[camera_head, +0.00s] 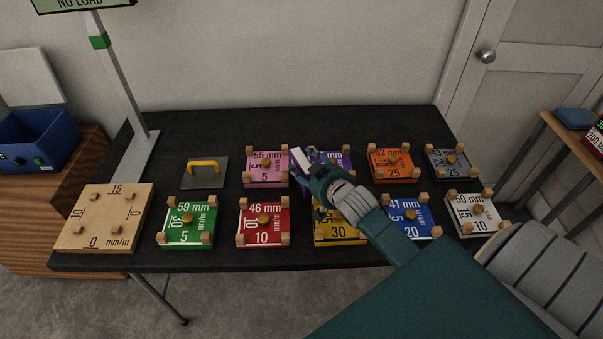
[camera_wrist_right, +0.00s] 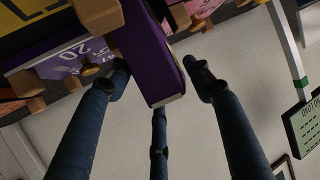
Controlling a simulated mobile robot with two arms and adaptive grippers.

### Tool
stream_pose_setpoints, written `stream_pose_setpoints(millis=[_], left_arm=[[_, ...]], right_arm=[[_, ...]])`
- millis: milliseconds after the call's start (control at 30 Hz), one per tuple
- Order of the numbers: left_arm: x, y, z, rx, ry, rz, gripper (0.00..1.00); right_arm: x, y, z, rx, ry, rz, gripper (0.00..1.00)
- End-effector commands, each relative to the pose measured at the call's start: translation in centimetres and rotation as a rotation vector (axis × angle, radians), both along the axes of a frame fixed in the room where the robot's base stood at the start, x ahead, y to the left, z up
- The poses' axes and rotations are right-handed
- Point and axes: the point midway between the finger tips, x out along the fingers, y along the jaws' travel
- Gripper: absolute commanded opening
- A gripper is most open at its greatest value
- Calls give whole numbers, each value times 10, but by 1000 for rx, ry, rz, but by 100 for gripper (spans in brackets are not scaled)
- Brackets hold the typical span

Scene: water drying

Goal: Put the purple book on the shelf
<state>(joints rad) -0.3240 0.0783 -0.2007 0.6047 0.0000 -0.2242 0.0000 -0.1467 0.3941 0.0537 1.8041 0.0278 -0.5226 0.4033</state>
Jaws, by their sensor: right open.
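The purple book (camera_wrist_right: 150,55) is a dark purple slab with a pale edge, seen between the spread fingers of my right gripper (camera_wrist_right: 160,85) in the right wrist view. In the head view a pale-edged sliver of the book (camera_head: 299,159) shows at the tip of my right gripper (camera_head: 312,172), above the black table. The gripper is open around the book, and I cannot tell whether any finger touches it. A purple block marked 20 (camera_wrist_right: 75,60) lies just behind it. My left gripper is not in view. Which piece of furniture is the shelf is unclear.
The black table (camera_head: 210,122) holds several coloured, pegged blocks and a plate with a yellow handle (camera_head: 205,170). A post with a sign stands at its left. A wooden stand (camera_head: 567,128) is at the right edge, and a wooden cabinet (camera_head: 85,160) is at the left.

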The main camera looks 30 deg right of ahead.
Motion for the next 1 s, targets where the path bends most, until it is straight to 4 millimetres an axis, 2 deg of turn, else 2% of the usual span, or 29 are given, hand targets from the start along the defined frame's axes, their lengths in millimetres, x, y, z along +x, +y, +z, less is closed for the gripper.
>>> stream_pose_setpoints(millis=[33,200,300,433,600,900,1000], left_arm=[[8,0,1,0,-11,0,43],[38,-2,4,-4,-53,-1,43],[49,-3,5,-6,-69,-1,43],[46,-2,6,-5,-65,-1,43],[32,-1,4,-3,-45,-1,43],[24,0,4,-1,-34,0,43],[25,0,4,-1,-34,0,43]], right_arm=[[8,-1,2,-1,-6,0,51],[17,-3,-2,-1,-4,0,51],[28,-5,-6,-1,-5,0,51],[47,-8,-14,-1,-5,-1,51],[64,-10,-22,-1,-4,0,51],[67,-10,-24,-1,-4,0,51],[67,-11,-24,-1,-4,0,31]])
